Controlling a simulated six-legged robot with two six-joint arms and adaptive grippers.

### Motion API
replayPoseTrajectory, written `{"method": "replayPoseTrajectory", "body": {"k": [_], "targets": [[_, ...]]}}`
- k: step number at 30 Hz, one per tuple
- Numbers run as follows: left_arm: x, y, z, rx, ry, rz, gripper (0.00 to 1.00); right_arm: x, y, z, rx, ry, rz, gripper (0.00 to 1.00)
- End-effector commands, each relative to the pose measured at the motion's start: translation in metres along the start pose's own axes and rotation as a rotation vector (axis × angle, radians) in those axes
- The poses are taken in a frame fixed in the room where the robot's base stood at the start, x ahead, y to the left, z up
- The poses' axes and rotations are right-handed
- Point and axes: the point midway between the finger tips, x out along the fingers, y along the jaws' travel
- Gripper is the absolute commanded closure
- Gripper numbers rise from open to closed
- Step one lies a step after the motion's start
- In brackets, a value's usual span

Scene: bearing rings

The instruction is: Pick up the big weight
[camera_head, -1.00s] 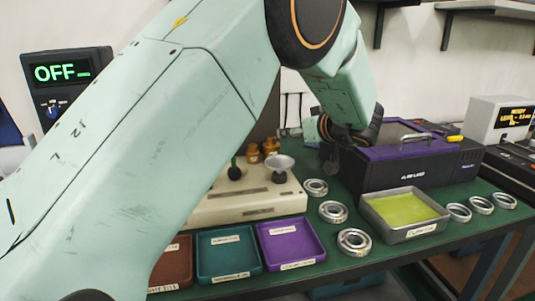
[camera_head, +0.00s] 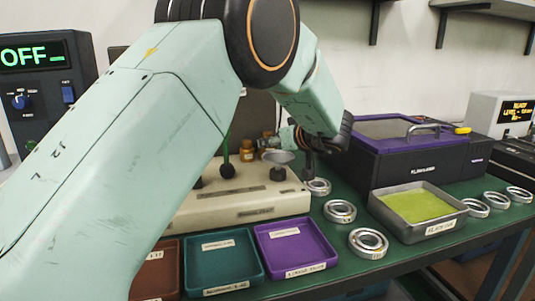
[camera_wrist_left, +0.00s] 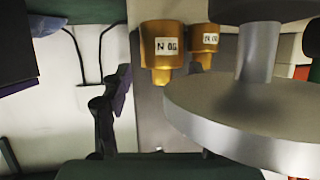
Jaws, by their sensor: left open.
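Two brass weights with white labels stand behind the scale. In the head view the left one (camera_head: 247,151) and the right one (camera_head: 267,144) are small and partly covered. In the left wrist view the left weight (camera_wrist_left: 163,48) looks larger and nearer than the right one (camera_wrist_left: 204,40); I cannot read their labels fully. My left gripper (camera_head: 281,139) is open, just right of the weights and above the scale's silver pan (camera_head: 278,157). The pan (camera_wrist_left: 245,115) fills the right of the wrist view. Its fingertips are hard to make out. My right gripper is not in view.
The beige scale base (camera_head: 245,201) has dark knobs. Brown, teal (camera_head: 222,262) and purple (camera_head: 295,248) trays lie in front. Several bearing rings (camera_head: 368,243) lie on the green table. A metal tray of yellow-green liquid (camera_head: 420,207) and a purple-lidded machine (camera_head: 410,150) stand right.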

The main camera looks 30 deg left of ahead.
Motion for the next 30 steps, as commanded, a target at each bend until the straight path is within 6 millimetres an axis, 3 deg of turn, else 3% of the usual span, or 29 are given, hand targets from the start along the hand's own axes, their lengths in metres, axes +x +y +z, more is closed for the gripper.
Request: {"method": "replayPoseTrajectory", "body": {"k": [6,16,30], "targets": [[0.029,-0.002,0.003,-0.001,-0.002,-0.001,0.39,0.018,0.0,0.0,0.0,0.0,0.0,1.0],[0.036,-0.002,-0.001,0.001,0.0,-0.001,0.4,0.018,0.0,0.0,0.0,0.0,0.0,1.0],[0.035,-0.002,0.0,0.002,-0.001,-0.001,0.8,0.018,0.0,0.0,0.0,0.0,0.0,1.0]]}}
